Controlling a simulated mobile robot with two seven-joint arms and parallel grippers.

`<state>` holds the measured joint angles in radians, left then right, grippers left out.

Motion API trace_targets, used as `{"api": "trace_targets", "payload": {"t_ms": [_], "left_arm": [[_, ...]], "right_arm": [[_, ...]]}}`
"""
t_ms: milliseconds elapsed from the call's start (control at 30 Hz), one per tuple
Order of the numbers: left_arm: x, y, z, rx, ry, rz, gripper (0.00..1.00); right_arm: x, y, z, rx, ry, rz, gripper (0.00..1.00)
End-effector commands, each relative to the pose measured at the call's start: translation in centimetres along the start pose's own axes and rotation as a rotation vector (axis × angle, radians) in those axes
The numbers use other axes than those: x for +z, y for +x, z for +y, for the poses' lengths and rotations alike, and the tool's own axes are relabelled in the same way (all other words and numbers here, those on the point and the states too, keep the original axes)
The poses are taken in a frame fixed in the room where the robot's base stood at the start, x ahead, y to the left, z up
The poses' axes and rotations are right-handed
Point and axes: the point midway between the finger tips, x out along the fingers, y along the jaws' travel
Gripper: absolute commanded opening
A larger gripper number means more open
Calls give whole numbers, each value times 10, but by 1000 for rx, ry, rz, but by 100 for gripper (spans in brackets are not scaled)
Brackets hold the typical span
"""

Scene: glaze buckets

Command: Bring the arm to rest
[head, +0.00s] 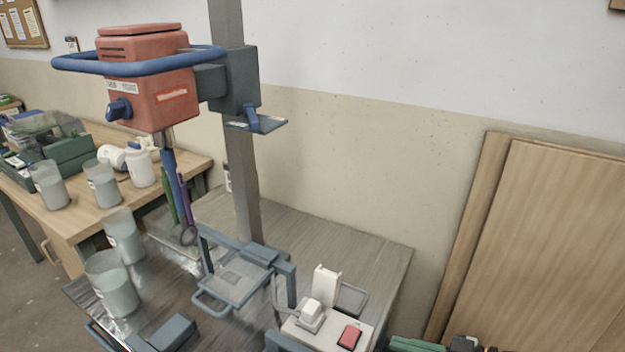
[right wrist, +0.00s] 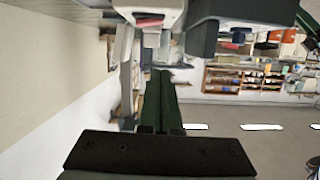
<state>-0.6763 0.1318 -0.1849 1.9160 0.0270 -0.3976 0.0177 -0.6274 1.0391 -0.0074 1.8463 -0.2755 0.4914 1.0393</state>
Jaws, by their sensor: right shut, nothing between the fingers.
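My right gripper (head: 402,343) shows at the bottom edge of the head view, right of the metal bench, with only its green fingers and part of its dark body in frame. In the right wrist view its dark green fingers (right wrist: 160,85) lie together, shut, with nothing between them. It is apart from the things on the bench as far as I can see. My left gripper is in neither view.
A red mixer (head: 150,85) with a blue ring handle hangs on a grey post above the bench (head: 340,240). A control box (head: 350,337) stands nearest my right gripper. Translucent buckets (head: 115,290) stand at left. Wooden boards (head: 550,240) lean on the wall at right.

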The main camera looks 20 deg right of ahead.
Motion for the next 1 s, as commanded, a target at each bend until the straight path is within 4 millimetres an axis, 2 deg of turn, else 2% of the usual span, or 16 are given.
{"api": "trace_targets", "payload": {"t_ms": [167,267,367,467,600,700,833,1000], "left_arm": [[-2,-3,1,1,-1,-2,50],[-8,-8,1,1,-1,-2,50],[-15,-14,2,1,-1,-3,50],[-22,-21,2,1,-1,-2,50],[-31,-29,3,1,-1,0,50],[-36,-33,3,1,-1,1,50],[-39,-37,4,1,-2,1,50],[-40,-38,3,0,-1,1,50]], "right_arm": [[4,1,-1,45,9,6,0],[15,3,-3,143,25,4,0],[35,6,-11,278,54,-30,0],[58,11,-28,395,94,-103,0],[88,22,-68,485,165,-242,0],[101,33,-100,496,210,-335,0],[109,44,-132,478,251,-419,0],[113,51,-150,456,266,-463,0]]}}
